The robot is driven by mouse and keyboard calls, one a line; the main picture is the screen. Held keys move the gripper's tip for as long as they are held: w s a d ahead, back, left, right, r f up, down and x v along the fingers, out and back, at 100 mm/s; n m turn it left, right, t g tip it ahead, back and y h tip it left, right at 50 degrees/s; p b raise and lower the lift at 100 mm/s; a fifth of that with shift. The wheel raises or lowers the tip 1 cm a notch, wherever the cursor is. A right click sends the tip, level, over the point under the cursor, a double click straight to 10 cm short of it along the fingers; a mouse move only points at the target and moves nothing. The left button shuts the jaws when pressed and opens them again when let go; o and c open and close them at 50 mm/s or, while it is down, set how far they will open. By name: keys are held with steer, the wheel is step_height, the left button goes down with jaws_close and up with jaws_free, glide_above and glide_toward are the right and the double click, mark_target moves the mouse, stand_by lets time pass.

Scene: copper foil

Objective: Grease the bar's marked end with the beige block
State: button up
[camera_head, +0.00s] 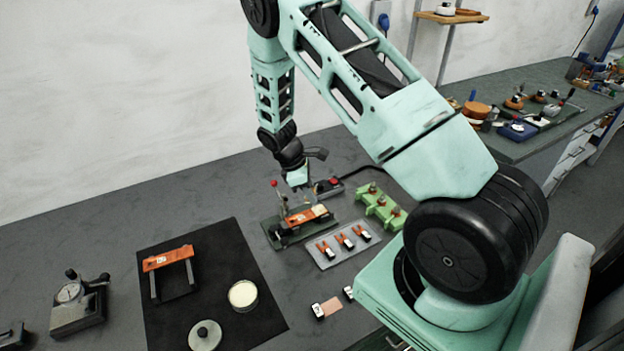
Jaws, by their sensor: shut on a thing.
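An orange bar (296,219) with a white label lies in a dark fixture (285,240) at mid-table. A small beige block (319,210) shows at the bar's right end. My gripper (306,193) points down just above that end and is shut on the beige block. The fingers are small and dark here, and I cannot tell whether the block touches the bar. The marking on the bar's end cannot be made out. A round open tin (242,295) with cream-coloured contents stands on a black mat (215,262); its lid (205,335) lies nearer the front.
An orange-topped frame (168,258) stands on the mat. A grey tray (326,257) with orange clips and a green block holder (379,205) are right of the fixture. A red-button box (328,187) sits behind. A dial gauge (78,303) stands far left. The back-left table is clear.

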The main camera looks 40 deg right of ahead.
steer(key=shift+r+p, duration=0.6)
steer(key=shift+r, duration=0.6)
steer(key=shift+f, duration=0.1)
